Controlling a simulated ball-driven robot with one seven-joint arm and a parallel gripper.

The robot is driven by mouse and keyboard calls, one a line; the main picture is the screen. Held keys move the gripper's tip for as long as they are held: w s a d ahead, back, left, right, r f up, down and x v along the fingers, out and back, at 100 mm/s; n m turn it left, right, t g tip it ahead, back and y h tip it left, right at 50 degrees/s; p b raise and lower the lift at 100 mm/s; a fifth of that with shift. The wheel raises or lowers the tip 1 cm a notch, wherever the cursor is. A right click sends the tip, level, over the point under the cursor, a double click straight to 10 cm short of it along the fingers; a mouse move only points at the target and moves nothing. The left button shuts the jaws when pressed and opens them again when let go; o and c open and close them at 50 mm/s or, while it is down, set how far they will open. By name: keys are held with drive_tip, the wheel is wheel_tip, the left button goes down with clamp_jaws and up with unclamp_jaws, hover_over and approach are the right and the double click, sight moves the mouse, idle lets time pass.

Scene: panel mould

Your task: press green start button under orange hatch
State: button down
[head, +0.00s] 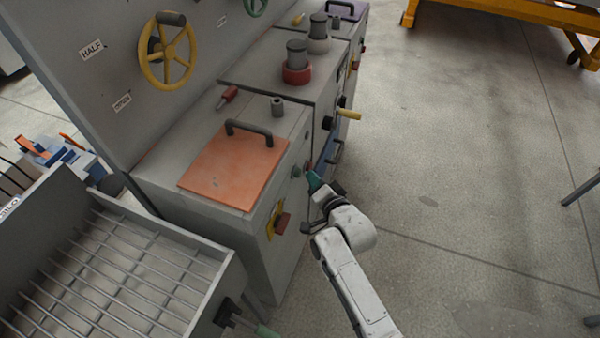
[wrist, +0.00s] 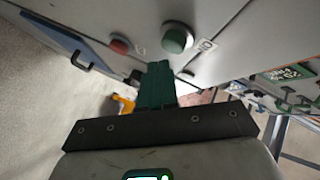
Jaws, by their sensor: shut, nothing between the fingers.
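The orange hatch (head: 225,172) lies flat and shut on the cabinet top, with a dark handle (head: 249,128) at its far edge. The green button (head: 296,171) is on the cabinet's front face, below the hatch's level. In the wrist view the round green button (wrist: 177,38) sits in a grey collar, with a red button (wrist: 119,46) to its left. My gripper (head: 312,179) is at the front face close to the green button, its green fingers shut and empty. In the wrist view the fingertips (wrist: 158,68) are just below and left of the button, and contact cannot be told.
A red knob on a yellow plate (head: 281,222) juts from the front face below the hatch. A yellow-handled lever (head: 348,114) sticks out farther along. A grated tray (head: 118,275) stands at lower left. Open concrete floor (head: 460,170) lies to the right.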

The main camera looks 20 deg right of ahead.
idle(0.8)
drive_tip(key=shift+w+a+p, duration=0.25)
drive_tip(key=shift+a+p, duration=0.05)
drive_tip(key=shift+p, duration=0.2)
drive_tip(key=shift+w+a+p, duration=0.35)
drive_tip(key=shift+a+p, duration=0.05)
drive_tip(key=shift+p, duration=0.05)
idle(0.8)
drive_tip(key=shift+s+d+b, duration=0.6)
drive_tip(key=shift+d+b, duration=0.05)
